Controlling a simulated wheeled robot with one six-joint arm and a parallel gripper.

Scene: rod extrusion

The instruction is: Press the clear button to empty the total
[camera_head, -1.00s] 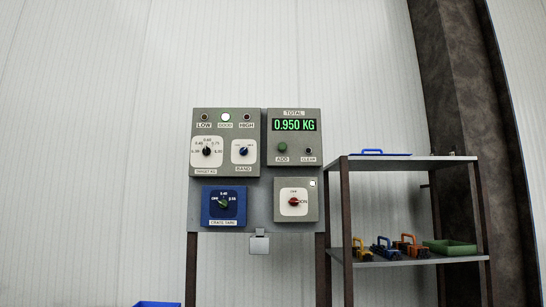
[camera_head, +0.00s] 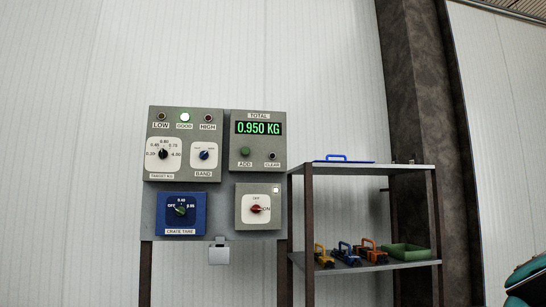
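The clear button (camera_head: 272,156) is a small dark button above the CLEAR label, at the lower right of the grey total box (camera_head: 258,174). The total display (camera_head: 259,128) above it reads 0.950 KG in green. A green ADD button (camera_head: 245,152) sits to its left.
Left of the total box is a grey panel with LOW, GOOD and HIGH lamps (camera_head: 185,118); GOOD is lit. Below are a blue crate tare box (camera_head: 181,230) and a red ON/OFF knob (camera_head: 256,209). A shelf rack (camera_head: 371,168) with several clamp-like items stands right. A dark teal object (camera_head: 525,282) shows at the lower right edge.

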